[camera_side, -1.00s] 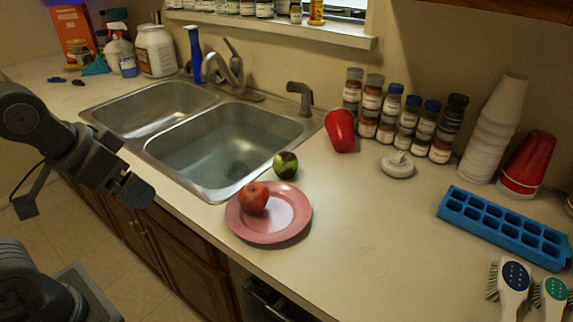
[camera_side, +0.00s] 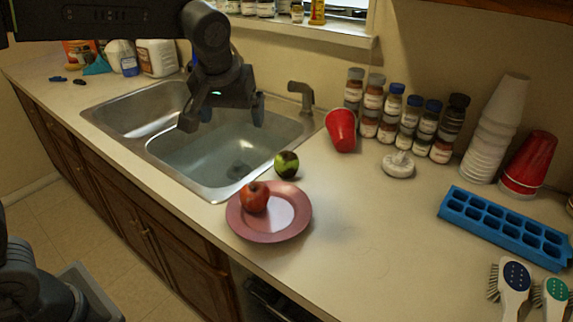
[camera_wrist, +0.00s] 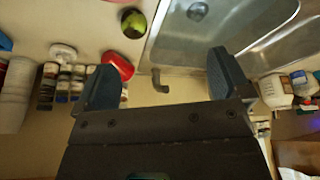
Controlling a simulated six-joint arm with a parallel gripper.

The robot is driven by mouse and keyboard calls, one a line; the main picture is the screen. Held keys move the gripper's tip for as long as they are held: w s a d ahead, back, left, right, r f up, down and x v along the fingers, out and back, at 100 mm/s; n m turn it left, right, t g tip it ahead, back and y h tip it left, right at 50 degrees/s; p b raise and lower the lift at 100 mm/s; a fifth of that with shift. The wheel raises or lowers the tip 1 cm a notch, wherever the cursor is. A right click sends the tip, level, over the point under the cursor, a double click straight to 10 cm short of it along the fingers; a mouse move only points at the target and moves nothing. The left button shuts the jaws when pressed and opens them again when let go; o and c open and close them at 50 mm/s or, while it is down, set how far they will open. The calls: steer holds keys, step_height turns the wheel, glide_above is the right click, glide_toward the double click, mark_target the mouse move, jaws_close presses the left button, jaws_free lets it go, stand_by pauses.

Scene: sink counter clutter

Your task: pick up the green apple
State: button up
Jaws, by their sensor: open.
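The green apple (camera_side: 286,164), green with a dark patch, sits on the counter between the sink's right rim and the pink plate. It also shows at the top of the wrist view (camera_wrist: 133,23). A red apple (camera_side: 255,197) rests on the left part of the pink plate (camera_side: 285,225). My gripper (camera_side: 224,118) is open and empty, above the sink basin, to the left of and higher than the green apple. In the wrist view its two fingers (camera_wrist: 163,82) are spread wide with nothing between them.
The sink (camera_side: 165,178) lies below my gripper, with a side faucet (camera_side: 301,95) behind. A red cup (camera_side: 341,130) lies beyond the green apple, near several spice jars (camera_side: 388,118). A blue ice tray (camera_side: 505,228) is at right. The counter's front middle is clear.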

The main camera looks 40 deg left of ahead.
mark_target(288, 158)
steer(key=w+d+f+n+y, duration=0.2)
steer(key=w+d+f+n, duration=0.25)
steer(key=w+f, duration=0.55)
steer(key=shift+m+g, duration=0.35)
steer(key=shift+g, duration=0.05)
steer(key=w+f, duration=0.1)
steer(key=f, duration=0.1)
steer(key=w+a+f, duration=0.1)
steer(key=w+f, duration=0.2)
steer(key=f, duration=0.1)
steer(key=shift+w+a, duration=0.15)
steer(key=shift+a, duration=0.15)
steer(key=shift+a+x, duration=0.2)
steer(key=shift+x, duration=2.55)
steer(key=shift+c, duration=0.4)
steer(key=shift+r, duration=0.1)
steer(key=c, duration=1)
steer(key=shift+r, duration=0.1)
